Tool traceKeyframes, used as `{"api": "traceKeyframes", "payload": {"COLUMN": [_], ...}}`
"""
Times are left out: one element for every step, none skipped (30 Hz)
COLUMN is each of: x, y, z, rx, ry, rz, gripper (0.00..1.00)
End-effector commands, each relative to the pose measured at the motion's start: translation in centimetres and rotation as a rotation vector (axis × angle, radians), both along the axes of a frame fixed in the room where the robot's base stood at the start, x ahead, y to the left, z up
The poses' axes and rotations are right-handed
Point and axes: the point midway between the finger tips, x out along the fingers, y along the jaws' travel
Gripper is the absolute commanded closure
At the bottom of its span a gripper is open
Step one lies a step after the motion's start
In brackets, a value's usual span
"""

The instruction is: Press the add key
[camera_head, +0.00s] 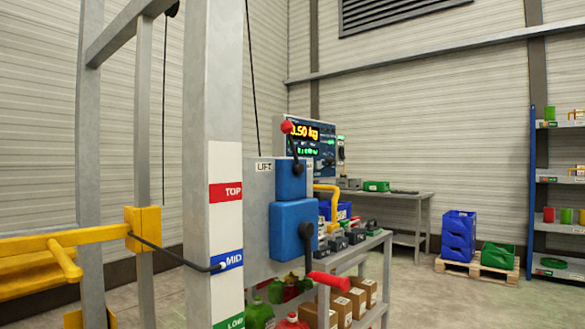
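A dark display panel (318,137) in a grey housing stands beyond the lift frame, near the middle of the view. Its orange line reads about "0.50 kg", with the left end partly covered by a red-knobbed lever (288,127). A green line of text below it is too small to read. Small dark and green parts (340,148) sit at the panel's right edge. I cannot tell whether one of them is the add key, and no key label is legible. My gripper is not in view.
A grey post (212,70) marked TOP, MID and LOW stands close in front, beside a yellow rail (70,240). Blue boxes (293,225) with levers are behind it. A bench (410,195), pallet (478,268) and shelf (532,180) stand right. Floor is clear at lower right.

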Motion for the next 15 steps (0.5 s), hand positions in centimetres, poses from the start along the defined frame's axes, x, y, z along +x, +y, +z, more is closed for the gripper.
{"api": "traceKeyframes", "payload": {"x": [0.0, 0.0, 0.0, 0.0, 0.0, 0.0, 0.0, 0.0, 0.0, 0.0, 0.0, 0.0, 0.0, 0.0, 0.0], "y": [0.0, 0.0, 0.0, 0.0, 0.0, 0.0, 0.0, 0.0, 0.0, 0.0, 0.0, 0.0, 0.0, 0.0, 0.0], "z": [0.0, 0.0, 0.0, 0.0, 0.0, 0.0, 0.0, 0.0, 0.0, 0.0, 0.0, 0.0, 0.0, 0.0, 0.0], "rx": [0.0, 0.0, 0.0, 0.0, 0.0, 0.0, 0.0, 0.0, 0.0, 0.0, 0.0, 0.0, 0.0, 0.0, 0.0], "ry": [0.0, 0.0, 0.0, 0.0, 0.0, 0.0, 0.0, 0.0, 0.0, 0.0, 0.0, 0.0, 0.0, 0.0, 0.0], "rz": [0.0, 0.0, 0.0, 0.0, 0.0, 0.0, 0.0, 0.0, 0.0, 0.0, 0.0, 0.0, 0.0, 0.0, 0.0], "gripper": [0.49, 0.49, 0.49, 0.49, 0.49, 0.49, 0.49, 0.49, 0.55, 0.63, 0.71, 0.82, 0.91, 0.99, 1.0]}}
